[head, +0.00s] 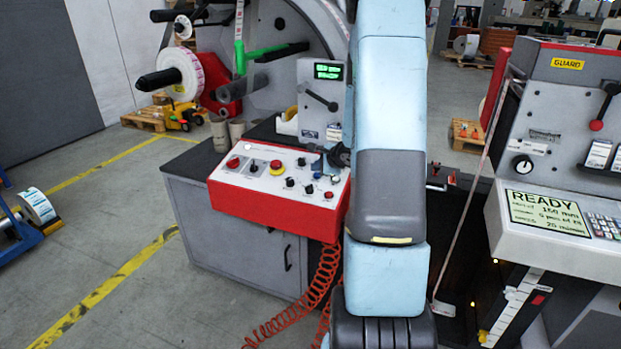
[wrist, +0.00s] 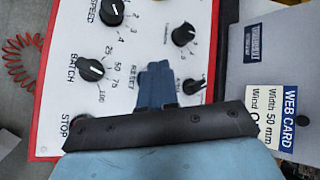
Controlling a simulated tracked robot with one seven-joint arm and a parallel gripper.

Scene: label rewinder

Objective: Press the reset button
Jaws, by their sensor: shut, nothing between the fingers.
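The control panel (head: 222,191) is a red box with a white sloped face in the head view. Its white face fills much of the wrist view (wrist: 50,75). My gripper (wrist: 155,85) is shut and empty, its blue fingers over the panel beside the RESET label (wrist: 130,76). The reset button is not visible; the fingers cover the area right of that label. I cannot tell whether the fingertips touch the panel.
In the wrist view the BATCH knob (wrist: 91,69), SPEED knob (wrist: 111,12) and two further knobs surround the fingers. STOP is partly covered. A yellow-ringed red mushroom button (head: 277,167) is on the panel. A web card (wrist: 284,118) is beside it. A red coiled hose (head: 322,275) hangs below.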

